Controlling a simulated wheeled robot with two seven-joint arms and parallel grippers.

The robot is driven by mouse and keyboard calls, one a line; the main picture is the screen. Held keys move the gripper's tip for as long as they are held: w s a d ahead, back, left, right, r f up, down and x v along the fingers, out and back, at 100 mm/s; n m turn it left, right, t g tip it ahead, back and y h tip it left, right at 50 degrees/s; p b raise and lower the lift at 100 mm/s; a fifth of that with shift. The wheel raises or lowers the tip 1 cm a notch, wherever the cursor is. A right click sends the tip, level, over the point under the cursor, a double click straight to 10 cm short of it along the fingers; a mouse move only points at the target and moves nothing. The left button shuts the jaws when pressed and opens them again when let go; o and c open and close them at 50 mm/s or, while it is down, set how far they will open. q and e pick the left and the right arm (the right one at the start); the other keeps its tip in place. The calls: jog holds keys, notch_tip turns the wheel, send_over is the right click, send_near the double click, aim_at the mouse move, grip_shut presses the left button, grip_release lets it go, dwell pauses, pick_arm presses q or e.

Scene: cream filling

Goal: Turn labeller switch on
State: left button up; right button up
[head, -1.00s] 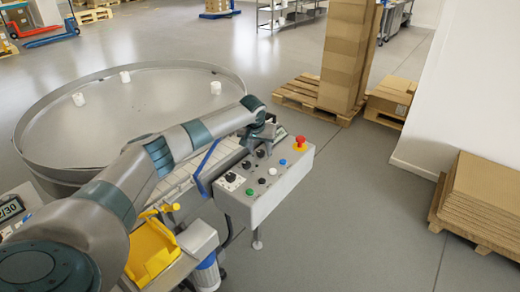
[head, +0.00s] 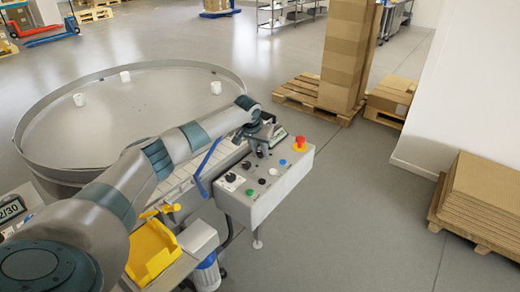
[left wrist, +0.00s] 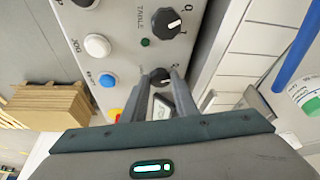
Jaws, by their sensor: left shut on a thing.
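The grey control box (head: 275,194) stands at centre in the head view, its sloped top carrying several knobs and buttons. My left gripper (head: 262,150) reaches over the box's far part. In the left wrist view, the fingers of my left gripper (left wrist: 164,82) are closed around a small black rotary knob (left wrist: 160,76). The knob's label is mostly covered, so I cannot read its name or setting. A larger black knob marked TABLE (left wrist: 166,23) sits beside it, with a small green lamp (left wrist: 145,42) near. My right gripper is out of view.
A red emergency stop (head: 300,143) is close to my left gripper on the box. White (left wrist: 97,45) and blue (left wrist: 106,79) buttons also lie near the fingers. A blue bar (head: 208,160) and a conveyor run beside the box. A large round table (head: 130,100) stands behind.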

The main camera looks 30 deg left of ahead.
pick_arm(q)
jog(key=shift+a+m+h, duration=0.15)
jog(key=shift+m+h, duration=0.35)
jog(key=shift+m, duration=0.7)
jog(key=shift+f+m+h+b, duration=0.1)
jog(key=shift+m+h+b, duration=0.25)
jog(key=shift+m, duration=0.55)
jog(key=m+b, duration=0.1)
jog(key=m, duration=0.1)
jog(key=m+h+b, duration=0.1)
jog(key=m+b, duration=0.1)
jog(key=shift+w+a+g+h, duration=0.15)
jog(key=shift+a+g+h, duration=0.05)
jog(key=shift+g+h, duration=0.1)
jog(key=shift+m+h+b, duration=0.25)
jog(key=shift+m+b, duration=0.65)
jog(key=shift+m, duration=0.1)
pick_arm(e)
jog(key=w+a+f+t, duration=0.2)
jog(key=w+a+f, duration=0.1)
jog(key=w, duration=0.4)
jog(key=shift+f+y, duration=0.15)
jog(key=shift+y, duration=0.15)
pick_arm(q)
jog(key=o, duration=1.1)
jog(key=shift+c, duration=0.2)
jog(key=shift+a+r, duration=0.1)
jog(key=shift+r, duration=0.1)
